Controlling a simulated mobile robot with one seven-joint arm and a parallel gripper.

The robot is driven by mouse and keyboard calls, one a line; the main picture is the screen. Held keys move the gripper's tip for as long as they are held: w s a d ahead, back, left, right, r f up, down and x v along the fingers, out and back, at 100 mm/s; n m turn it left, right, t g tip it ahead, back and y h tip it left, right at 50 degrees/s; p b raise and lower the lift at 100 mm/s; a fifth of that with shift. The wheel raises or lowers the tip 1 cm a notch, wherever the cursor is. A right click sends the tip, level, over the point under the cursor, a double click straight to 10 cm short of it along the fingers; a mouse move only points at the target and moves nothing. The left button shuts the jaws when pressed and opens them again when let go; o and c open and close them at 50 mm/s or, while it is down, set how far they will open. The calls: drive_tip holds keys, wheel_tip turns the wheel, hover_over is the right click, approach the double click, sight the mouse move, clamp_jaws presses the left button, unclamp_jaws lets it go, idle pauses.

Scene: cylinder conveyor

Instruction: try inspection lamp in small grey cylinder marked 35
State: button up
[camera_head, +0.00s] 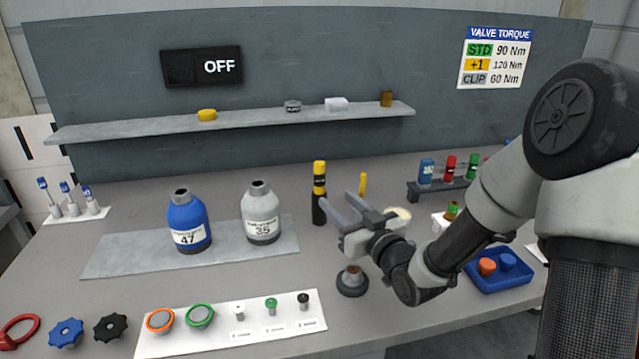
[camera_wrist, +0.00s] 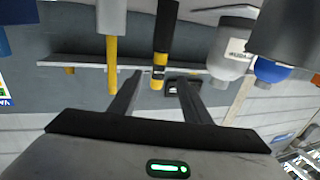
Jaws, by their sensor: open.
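The small grey cylinder marked 35 (camera_head: 262,214) stands upright on a grey mat, its narrow neck at the top. It also shows inverted in the wrist view (camera_wrist: 230,52). A yellow-and-black stick, which looks like the inspection lamp (camera_head: 319,180), stands upright on the table right of the cylinder. In the wrist view the lamp (camera_wrist: 162,45) appears between my two fingers. My gripper (camera_head: 336,197) is open and empty, its fingers pointing at the lamp. One fingertip overlaps the lamp in the head view; I cannot tell whether it touches.
A blue cylinder marked 47 (camera_head: 188,224) stands left of the grey one on the mat (camera_head: 120,262). A thin yellow stick (camera_head: 362,183) stands behind my gripper. A dark round piece (camera_head: 352,282) sits in front. A shelf (camera_head: 250,119) and an OFF display (camera_head: 202,67) are behind.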

sight(322, 184)
drive_tip(key=x, duration=1)
drive_tip(key=shift+w+a+r, duration=0.1)
drive_tip(key=shift+w+a, duration=0.1)
drive_tip(key=shift+w, duration=0.15)
drive_tip(key=shift+c, duration=0.5)
clamp_jaws()
